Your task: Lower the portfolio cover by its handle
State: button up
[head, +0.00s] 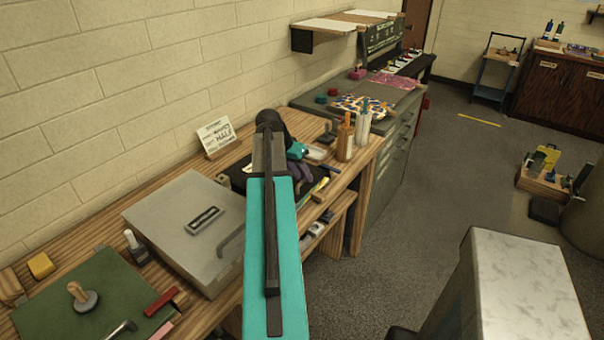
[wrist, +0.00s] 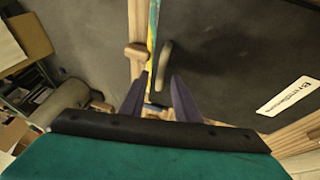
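The portfolio shows as a dark flat panel (wrist: 235,50) in the wrist view, with a pale curved handle (wrist: 165,65) near its left edge and a white label (wrist: 290,95) at the right. In the head view only a black part of it (head: 236,174) shows beside my arm; the handle is hidden there. I cannot tell how far its cover is raised. My gripper (wrist: 159,78) is open, its two purple fingers apart, with the handle just beyond and between the tips. Contact cannot be made out. The gripper (head: 300,170) hangs over the bench in the head view.
A grey case (head: 165,210) with its own handle lies left on the bench, beside a green mat (head: 65,300). A yellow-green strip (wrist: 152,30) and a wooden block (wrist: 137,52) lie close to the handle.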

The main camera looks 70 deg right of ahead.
jog(key=shift+s+d+f, duration=0.1)
jog(key=shift+f, duration=0.2)
grip_shut()
